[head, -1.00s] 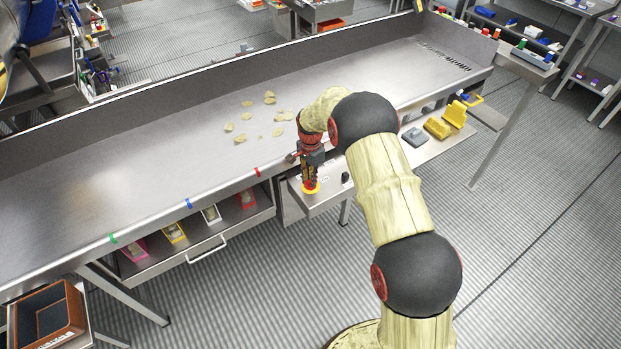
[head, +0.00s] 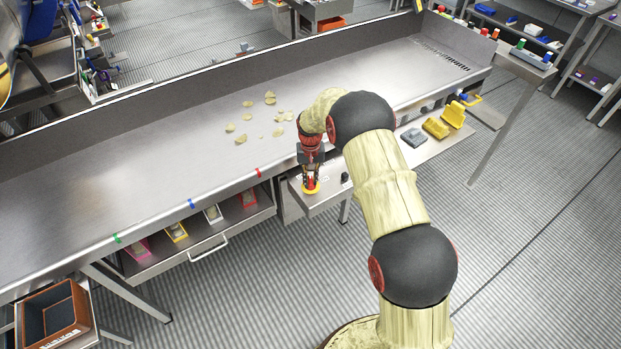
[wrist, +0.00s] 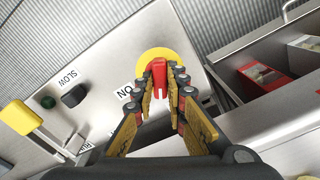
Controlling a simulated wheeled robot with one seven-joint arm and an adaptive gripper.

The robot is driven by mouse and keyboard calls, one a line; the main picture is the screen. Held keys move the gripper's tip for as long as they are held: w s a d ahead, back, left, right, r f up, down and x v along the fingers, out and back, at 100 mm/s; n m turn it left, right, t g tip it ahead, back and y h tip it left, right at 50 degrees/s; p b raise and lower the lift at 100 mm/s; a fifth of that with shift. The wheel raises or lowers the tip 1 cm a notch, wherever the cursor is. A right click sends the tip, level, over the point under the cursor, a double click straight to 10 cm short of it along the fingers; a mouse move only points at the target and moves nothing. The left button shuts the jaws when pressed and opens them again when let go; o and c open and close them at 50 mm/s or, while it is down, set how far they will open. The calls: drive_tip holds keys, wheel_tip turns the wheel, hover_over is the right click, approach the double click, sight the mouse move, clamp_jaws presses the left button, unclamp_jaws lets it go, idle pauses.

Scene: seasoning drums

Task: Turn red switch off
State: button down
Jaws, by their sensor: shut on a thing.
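The red switch (wrist: 158,76) stands on a round yellow plate (wrist: 153,57) on the steel control panel (wrist: 105,62). My gripper (wrist: 164,90) points at it in the wrist view, its fingertips closed around the red switch. An ON label (wrist: 124,93) is beside the plate, partly covered by the fingers. In the head view my gripper (head: 311,179) points down at the yellow plate (head: 312,190) on the panel; the red switch is mostly hidden there.
The steel table (head: 130,180) with several chips is behind. Bins in a drawer (wrist: 262,78) are at right in the wrist view.

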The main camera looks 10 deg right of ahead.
sight(310, 180)
drive_tip(key=n, duration=0.5)
drive_tip(key=shift+n, duration=0.3)
idle(0.4)
drive_tip(key=c, duration=1.8)
unclamp_jaws()
wheel_tip(310, 180, up, 12)
drive_tip(key=shift+w, duration=0.1)
